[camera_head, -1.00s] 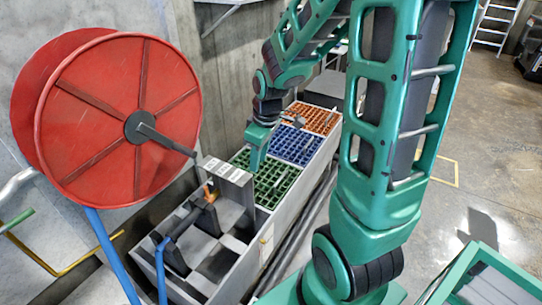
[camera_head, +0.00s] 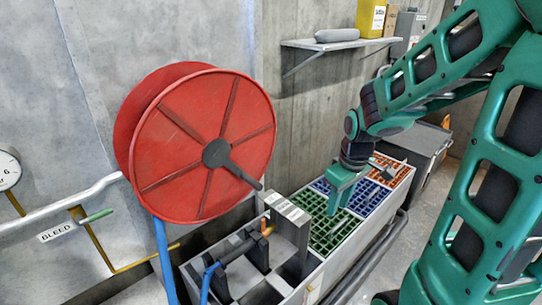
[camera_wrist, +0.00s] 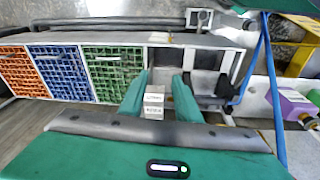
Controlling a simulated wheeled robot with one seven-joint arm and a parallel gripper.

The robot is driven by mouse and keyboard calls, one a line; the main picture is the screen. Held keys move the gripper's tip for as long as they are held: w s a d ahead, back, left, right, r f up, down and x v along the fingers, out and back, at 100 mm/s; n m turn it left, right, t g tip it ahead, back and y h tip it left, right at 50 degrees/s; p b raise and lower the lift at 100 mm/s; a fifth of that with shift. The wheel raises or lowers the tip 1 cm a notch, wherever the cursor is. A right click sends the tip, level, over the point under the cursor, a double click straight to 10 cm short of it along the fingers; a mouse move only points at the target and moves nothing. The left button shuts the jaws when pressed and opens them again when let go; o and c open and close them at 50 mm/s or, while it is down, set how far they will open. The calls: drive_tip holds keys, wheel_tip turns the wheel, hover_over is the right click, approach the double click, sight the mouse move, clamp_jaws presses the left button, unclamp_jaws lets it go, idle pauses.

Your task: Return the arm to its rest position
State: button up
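My arm is green and black and reaches in from the right side of the head view. My gripper (camera_head: 336,205) hangs pointing down over the green grid section (camera_head: 325,232) of the long grey bench trough. In the wrist view, the two green fingers of my gripper (camera_wrist: 160,98) stand apart. A small block with white labels (camera_wrist: 153,104) shows in the gap between them, and nothing looks gripped. The green grid also shows in the wrist view (camera_wrist: 113,72), left of the fingers.
A big red reel (camera_head: 205,150) with a crank stands left of my gripper. Blue (camera_head: 369,197) and orange (camera_head: 392,172) grids line the trough. A labelled grey block (camera_head: 288,215) stands in the trough. A wall shelf (camera_head: 330,43) is above. A blue hose (camera_head: 165,262) hangs below the reel.

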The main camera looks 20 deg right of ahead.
drive_tip(key=s+d+r+m+g, duration=0.1)
drive_tip(key=s+r+m, duration=0.2)
drive_tip(key=s, duration=0.6)
drive_tip(key=s+d+r+m+g, duration=0.1)
drive_tip(key=s+r+m, duration=0.2)
drive_tip(key=s+m, duration=0.3)
drive_tip(key=s, duration=0.3)
drive_tip(key=shift+s+d+r, duration=0.15)
drive_tip(key=shift+d, duration=0.15)
